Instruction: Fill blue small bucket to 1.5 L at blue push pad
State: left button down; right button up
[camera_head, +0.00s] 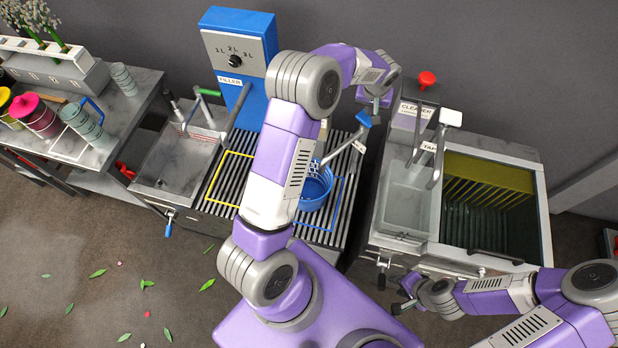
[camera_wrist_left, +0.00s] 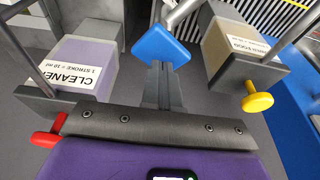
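The small blue bucket (camera_head: 318,194) stands on the slatted grate inside the blue outline, partly hidden by my left arm. Its water level cannot be made out. The blue push pad (camera_head: 363,119) sits at the end of a slanted lever above and right of the bucket. It also shows in the left wrist view (camera_wrist_left: 162,47). My left gripper (camera_head: 376,100) is close by the pad; in the wrist view its fingers are together and empty, their tips at the pad's lower edge. Contact cannot be told. My right gripper (camera_head: 403,300) is low, before the tap sink, its fingers unclear.
The blue filler (camera_head: 240,40) has a dial marked 1L, 2L, 3L. A cleaner dispenser (camera_head: 413,118) with a red knob stands right of my left gripper. A yellow-knobbed dispenser (camera_wrist_left: 235,55) is close by. The yellow-outlined grate area (camera_head: 232,178) looks empty.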

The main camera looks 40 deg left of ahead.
aim_at(367, 118)
pick_arm(q)
jog(key=shift+f+b, duration=1.05)
jog(key=shift+f, duration=0.35)
jog(key=shift+s, duration=0.1)
dwell(6.5)
